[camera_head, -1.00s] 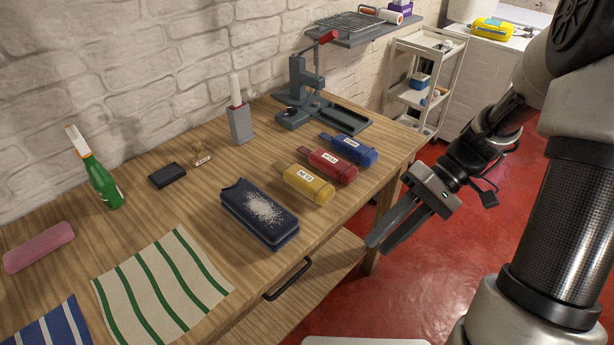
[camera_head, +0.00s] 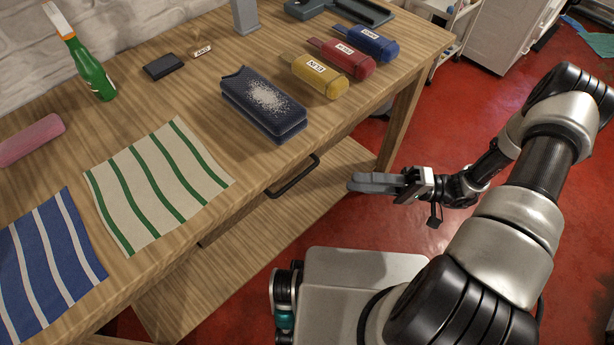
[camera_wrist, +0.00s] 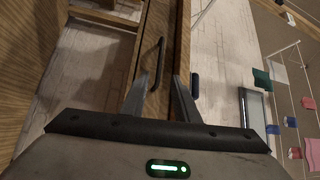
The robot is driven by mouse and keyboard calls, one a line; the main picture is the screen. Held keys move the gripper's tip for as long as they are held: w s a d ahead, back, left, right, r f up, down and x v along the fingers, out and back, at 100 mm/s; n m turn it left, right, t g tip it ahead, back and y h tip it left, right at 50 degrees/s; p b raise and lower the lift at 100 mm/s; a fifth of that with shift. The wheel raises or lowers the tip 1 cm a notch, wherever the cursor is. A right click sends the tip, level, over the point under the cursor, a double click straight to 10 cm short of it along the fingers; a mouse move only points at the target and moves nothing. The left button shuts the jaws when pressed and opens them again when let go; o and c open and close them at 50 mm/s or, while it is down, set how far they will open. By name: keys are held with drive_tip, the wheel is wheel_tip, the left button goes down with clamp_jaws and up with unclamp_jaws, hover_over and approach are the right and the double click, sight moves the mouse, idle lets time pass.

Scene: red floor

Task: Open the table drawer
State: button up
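The wooden table's drawer has a dark bar handle (camera_head: 293,177) on its front, below the table's front edge. The drawer front looks flush with the table, so it appears closed. My gripper (camera_head: 352,183) is to the right of the handle in the head view, apart from it, with its fingers pointing left towards the table. In the wrist view the handle (camera_wrist: 151,62) lies just beyond the fingertips, near the left one. The two fingers of my gripper (camera_wrist: 160,80) are spread with a gap and nothing between them.
A lower wooden shelf (camera_head: 225,262) and a table leg (camera_head: 402,118) are near my gripper.

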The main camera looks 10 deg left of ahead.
drive_tip(key=s+a+r, duration=0.1)
drive_tip(key=a, duration=1.2)
drive_tip(key=shift+r, duration=0.35)
clamp_jaws()
